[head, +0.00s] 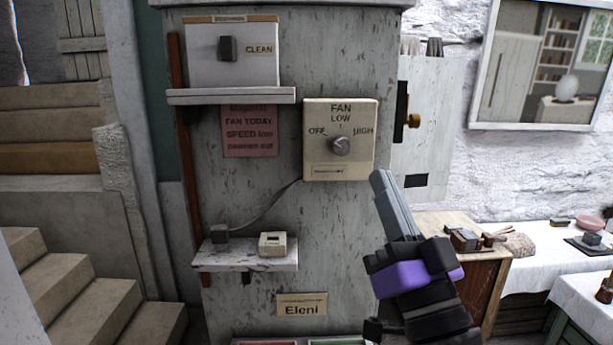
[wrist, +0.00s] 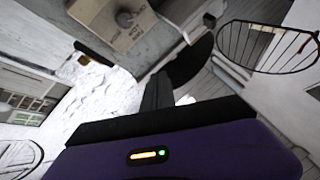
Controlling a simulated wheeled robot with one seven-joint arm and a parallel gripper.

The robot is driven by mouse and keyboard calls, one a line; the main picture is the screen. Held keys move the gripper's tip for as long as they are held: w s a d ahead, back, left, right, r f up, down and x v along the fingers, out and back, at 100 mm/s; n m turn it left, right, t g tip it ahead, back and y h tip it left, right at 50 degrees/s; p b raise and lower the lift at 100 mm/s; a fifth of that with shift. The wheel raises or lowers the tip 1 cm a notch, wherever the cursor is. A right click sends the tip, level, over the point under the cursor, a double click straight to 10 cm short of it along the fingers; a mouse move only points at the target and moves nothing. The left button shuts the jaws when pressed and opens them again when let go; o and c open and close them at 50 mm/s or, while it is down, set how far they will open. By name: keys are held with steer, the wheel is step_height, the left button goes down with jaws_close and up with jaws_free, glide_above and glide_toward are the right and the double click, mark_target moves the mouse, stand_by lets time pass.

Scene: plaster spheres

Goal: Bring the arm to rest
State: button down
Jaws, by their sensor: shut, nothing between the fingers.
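My gripper (head: 381,180) is in the head view, right of centre, on the end of my black and purple wrist. Its grey fingers are together and point up and to the left, with nothing held. The fingertips appear just below and right of the cream fan control box (head: 365,110), overlapping the post in the picture. I cannot tell the exact gap to the box. The box's round knob (head: 340,146) is clear of the fingers. In the wrist view the fingers (wrist: 157,90) stick up from the dark gripper body, and the fan box (wrist: 112,20) shows tilted at the top.
A white box marked CLEAN (head: 232,52) stands on the upper shelf (head: 230,96). A lower shelf (head: 245,258) holds small items. A wooden cabinet (head: 470,282) stands behind my wrist. White-covered tables (head: 540,268) are at right; stairs (head: 75,275) are at left.

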steer(key=s+d+f+g+h, duration=0.1)
steer(key=s+d+f+h, duration=0.2)
steer(key=s+f, duration=0.55)
steer(key=s+d+f+g+h, duration=0.15)
steer(key=s+d+f, duration=0.3)
steer(key=f, duration=0.75)
steer(key=s+f+g, duration=0.2)
steer(key=s+f, duration=0.3)
steer(key=s, duration=0.3)
steer(key=s+d+f+g+h, duration=0.1)
steer(key=s+f+g, duration=0.2)
steer(key=s+f, duration=0.3)
steer(key=s+d+f+n+g+h, duration=0.1)
steer(key=s+f, duration=0.4)
steer(key=s, duration=0.7)
steer(key=shift+f+g, duration=0.15)
steer(key=shift+g, duration=0.6)
